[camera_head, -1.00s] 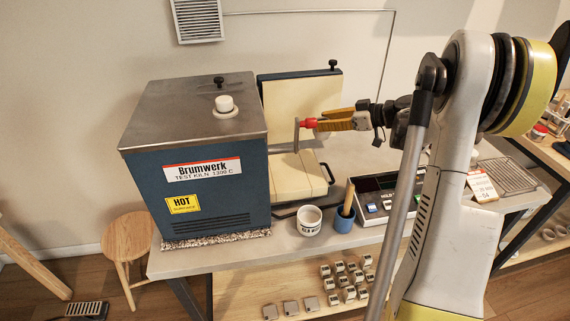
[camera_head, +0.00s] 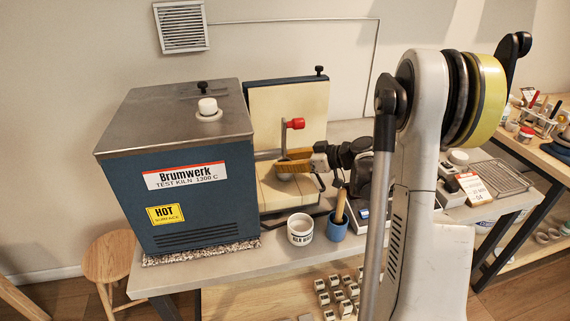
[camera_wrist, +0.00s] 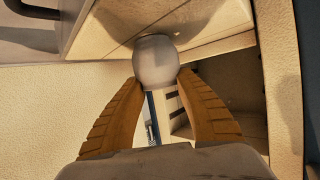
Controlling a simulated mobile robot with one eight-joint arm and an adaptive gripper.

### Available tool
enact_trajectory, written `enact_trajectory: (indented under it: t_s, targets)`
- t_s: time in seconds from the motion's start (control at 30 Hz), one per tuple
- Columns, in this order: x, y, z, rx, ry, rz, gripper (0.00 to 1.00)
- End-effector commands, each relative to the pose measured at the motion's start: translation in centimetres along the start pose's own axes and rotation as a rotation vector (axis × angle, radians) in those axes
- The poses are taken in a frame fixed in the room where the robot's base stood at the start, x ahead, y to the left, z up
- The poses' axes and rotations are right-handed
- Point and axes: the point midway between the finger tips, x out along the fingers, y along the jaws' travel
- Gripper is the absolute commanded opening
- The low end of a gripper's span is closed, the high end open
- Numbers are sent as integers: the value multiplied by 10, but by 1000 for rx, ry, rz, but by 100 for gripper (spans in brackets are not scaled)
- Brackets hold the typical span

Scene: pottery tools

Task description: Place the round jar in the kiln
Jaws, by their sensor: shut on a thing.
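The kiln (camera_head: 190,209) is a blue box with a steel top, standing at the left of the bench. Its cream-lined door panel (camera_head: 262,105) stands open behind my gripper, with a red-tipped handle (camera_head: 297,124). The kiln's opening faces away from the head camera and is hidden. My gripper (camera_head: 282,163) is just right of the kiln, above a cream slab. Its fingers are shut on the round jar, a pale ball-shaped pot that shows between the fingertips in the wrist view (camera_wrist: 156,62). Cream surfaces lie close around the jar there; I cannot tell whether it touches them.
A white labelled cup (camera_head: 300,229) and a blue pot (camera_head: 337,228) with a wooden-handled tool stand at the bench's front edge. A white knob (camera_head: 208,106) sits on the kiln top. A wooden stool (camera_head: 106,262) is at the left.

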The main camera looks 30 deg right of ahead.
Motion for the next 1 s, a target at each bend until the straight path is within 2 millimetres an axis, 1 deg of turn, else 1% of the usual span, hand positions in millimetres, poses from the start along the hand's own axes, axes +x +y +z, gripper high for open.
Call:
enact_trajectory:
  t_s: [0.17, 0.2, 0.23, 0.27, 0.53, 0.63, 0.77, 1.0]
  targets:
    - [1, 0, 3, 0, 0, 0, 7]
    - [1, 0, 3, 0, 0, 0, 46]
    - [1, 0, 2, 0, 0, 0, 55]
    - [1, 0, 2, 0, 0, 0, 59]
    - [0, 0, 2, 0, 0, 0, 59]
    - [-2, 0, -3, 0, 0, 0, 59]
    - [-24, 1, -2, 1, 0, 3, 59]
    - [-79, 1, -3, 1, 0, 3, 59]
